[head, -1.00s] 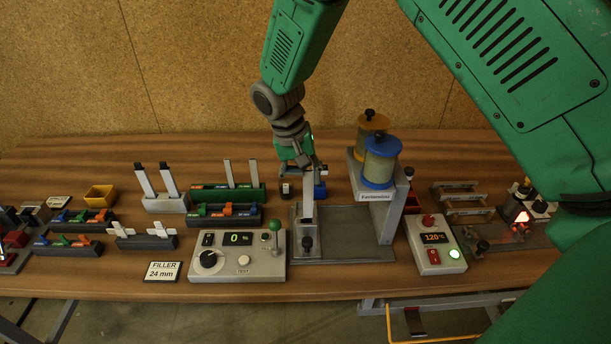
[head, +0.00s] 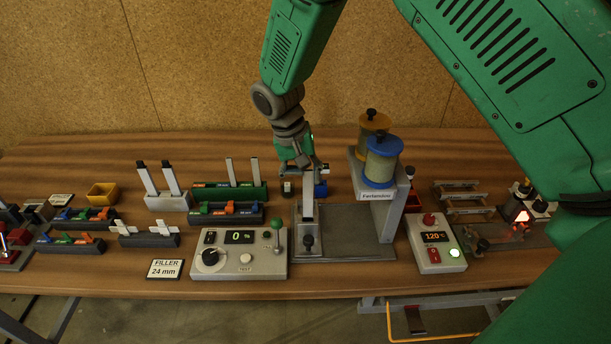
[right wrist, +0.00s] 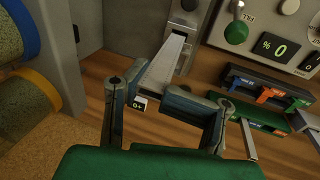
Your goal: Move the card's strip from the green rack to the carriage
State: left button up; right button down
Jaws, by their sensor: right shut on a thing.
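My right gripper (head: 303,172) is low over the back of the carriage's grey base plate (head: 358,244). It is shut on a pale strip (head: 308,212), which runs down to the carriage's dark-knobbed block (head: 308,240). In the right wrist view the strip (right wrist: 166,62) runs from between the fingers (right wrist: 165,110) to that block (right wrist: 187,22); whether it is seated there I cannot tell. The green rack (head: 262,194) stands to the left, with two pale strips (head: 230,172) upright in it. The card (head: 165,269) reads "FILLER 24 mm". My left gripper is out of view.
A control box (head: 270,265) showing 0 % stands left of the base plate. A post with blue and yellow spools (head: 381,162) stands close to the gripper's right. A box showing 120 (head: 452,258) is further right. Several racks and a yellow bin (head: 102,193) fill the left.

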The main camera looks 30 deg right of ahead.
aim_at(304, 191)
jog(key=shift+f+b, duration=1.25)
jog(key=shift+f, duration=1.9)
jog(key=c, duration=0.8)
grip_release()
jog(key=shift+w+r, duration=0.15)
jog(key=shift+r, duration=0.05)
jog(key=v, duration=1.1)
jog(key=shift+a+r, duration=0.1)
jog(key=shift+r, duration=0.1)
